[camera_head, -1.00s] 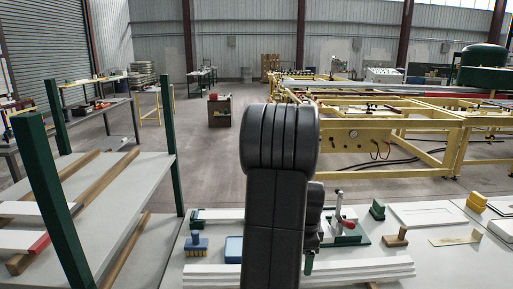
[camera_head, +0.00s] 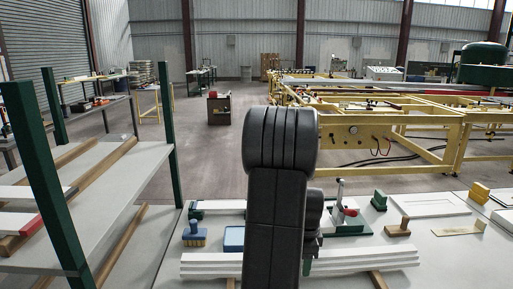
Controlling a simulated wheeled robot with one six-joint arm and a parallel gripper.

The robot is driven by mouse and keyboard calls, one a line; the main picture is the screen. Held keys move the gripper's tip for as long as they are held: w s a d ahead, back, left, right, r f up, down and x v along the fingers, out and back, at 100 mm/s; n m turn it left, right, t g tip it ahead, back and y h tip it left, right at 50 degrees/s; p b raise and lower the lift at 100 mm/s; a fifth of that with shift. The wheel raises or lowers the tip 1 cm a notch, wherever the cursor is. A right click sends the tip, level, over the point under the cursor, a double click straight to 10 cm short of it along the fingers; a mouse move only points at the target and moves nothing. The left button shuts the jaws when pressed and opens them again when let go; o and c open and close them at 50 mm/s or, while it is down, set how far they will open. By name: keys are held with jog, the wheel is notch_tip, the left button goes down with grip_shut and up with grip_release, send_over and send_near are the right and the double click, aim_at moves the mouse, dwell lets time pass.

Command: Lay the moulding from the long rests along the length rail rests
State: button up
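A long white moulding with stepped lengthwise ridges (camera_head: 365,257) lies across the near part of the bench. It rests on wooden rests; one rest (camera_head: 378,281) shows below its right part and another (camera_head: 232,284) below its left part. My dark arm stands upright in front of its middle and hides that stretch. My gripper's fingers are hidden behind or below the arm, so I cannot tell what they hold or touch. On the left rack, white strips (camera_head: 25,193), one with a red end, lie across wooden rests (camera_head: 95,172). I cannot tell which rests are the length rail's.
The bench holds a blue brush (camera_head: 194,234), a blue tray (camera_head: 234,238), a red-handled clamp (camera_head: 345,215), a wooden-handled block (camera_head: 398,228) and a white framed panel (camera_head: 430,205). Green rack posts (camera_head: 50,190) stand at left. Open floor (camera_head: 200,150) lies beyond.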

grip_shut()
jog(key=shift+w+r, duration=0.1)
jog(key=shift+r, duration=0.15)
jog(key=shift+r+p, duration=2.9)
jog(key=shift+r, duration=0.95)
jog(key=shift+o, duration=1.2)
grip_release()
grip_shut()
